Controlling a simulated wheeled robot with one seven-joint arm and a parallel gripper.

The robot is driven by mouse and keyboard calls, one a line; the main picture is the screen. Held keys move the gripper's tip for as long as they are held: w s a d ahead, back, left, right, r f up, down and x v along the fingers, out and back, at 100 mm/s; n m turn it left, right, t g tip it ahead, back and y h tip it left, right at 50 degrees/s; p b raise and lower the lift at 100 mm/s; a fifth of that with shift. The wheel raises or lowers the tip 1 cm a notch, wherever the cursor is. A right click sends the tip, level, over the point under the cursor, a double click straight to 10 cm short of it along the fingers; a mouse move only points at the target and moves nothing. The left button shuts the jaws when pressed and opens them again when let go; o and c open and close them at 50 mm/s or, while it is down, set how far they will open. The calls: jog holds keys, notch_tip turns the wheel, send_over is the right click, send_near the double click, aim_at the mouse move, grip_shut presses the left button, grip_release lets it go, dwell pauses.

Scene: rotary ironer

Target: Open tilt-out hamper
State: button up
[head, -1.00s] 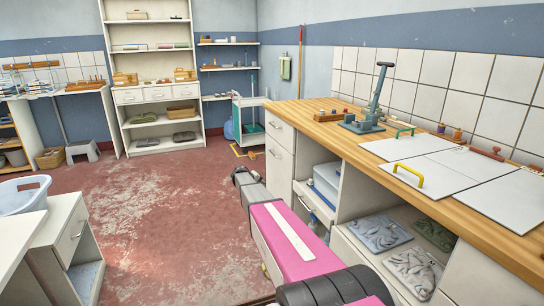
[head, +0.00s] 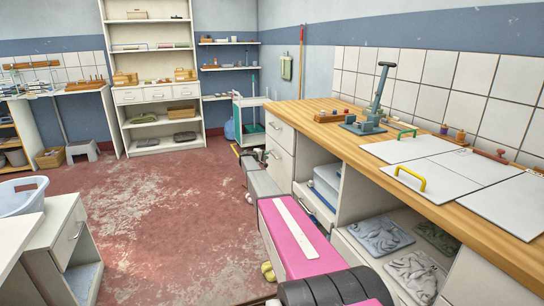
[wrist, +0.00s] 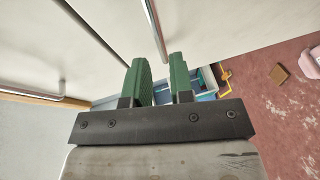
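White fronts with bar handles face the aisle at the counter's far end. The lower, taller front (head: 281,168) looks like the tilt-out hamper; it appears closed. In the wrist view, a metal bar handle (wrist: 153,30) on a white front lines up with the gap between my green fingers. My gripper (wrist: 162,75) is open with nothing gripped; I cannot tell whether the fingers touch the bar. In the head view, my gripper (head: 262,155) is small and dark beside the lower front's handle, partly hidden by my arm.
The wooden counter (head: 320,125) runs along the right, with open shelves below it. A teal-and-white cart (head: 250,118) stands beyond the cabinet. A white cabinet (head: 60,240) stands at the left. The red floor (head: 170,215) between is mostly clear.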

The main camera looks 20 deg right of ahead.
aim_at(272, 154)
jog(key=x, duration=0.6)
